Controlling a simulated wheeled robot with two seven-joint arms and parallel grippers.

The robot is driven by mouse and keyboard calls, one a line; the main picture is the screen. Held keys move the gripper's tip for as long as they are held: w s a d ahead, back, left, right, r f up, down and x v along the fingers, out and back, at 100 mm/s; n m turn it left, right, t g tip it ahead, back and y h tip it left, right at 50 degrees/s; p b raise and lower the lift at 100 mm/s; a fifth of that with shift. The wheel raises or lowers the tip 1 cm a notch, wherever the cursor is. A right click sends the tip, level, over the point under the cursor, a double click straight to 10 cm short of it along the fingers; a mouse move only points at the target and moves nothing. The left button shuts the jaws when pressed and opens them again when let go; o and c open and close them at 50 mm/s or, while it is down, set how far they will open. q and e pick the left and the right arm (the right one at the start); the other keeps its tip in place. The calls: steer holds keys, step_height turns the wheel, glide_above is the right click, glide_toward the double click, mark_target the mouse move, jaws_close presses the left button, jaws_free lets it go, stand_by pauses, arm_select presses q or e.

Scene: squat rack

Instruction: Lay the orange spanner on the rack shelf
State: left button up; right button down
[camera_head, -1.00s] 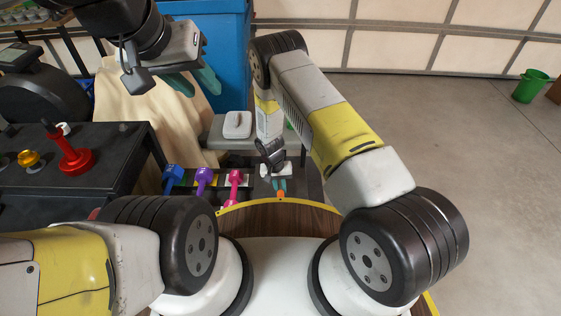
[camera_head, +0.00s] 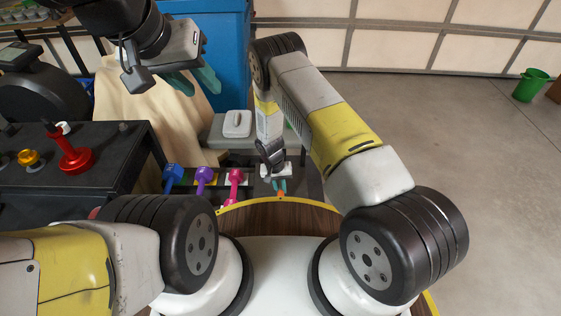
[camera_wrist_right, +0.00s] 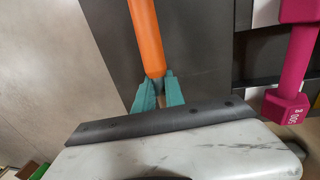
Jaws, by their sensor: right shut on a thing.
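The orange spanner (camera_wrist_right: 147,38) is in my right gripper (camera_wrist_right: 159,90). The right wrist view shows its orange handle running away from the teal fingers, which are closed on its near end. In the head view my right gripper (camera_head: 279,185) points down near the dumbbells, with only a small orange part of the spanner (camera_head: 281,193) showing. In the right wrist view a flat dark grey surface (camera_wrist_right: 205,45), probably the rack shelf, lies behind the spanner; I cannot tell whether they touch. My left gripper (camera_head: 193,80) is open and empty at the upper left.
Blue (camera_head: 173,176), purple (camera_head: 204,178) and pink (camera_head: 235,180) dumbbells stand left of my right gripper. A grey bench with a white lidded box (camera_head: 237,124) is behind.

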steer(key=shift+f, duration=1.5)
stand_by(1.9)
steer(key=c, duration=1.3)
jaws_free()
steer(key=shift+r, duration=0.1)
steer(key=shift+r, duration=2.9)
steer(key=shift+r, duration=0.1)
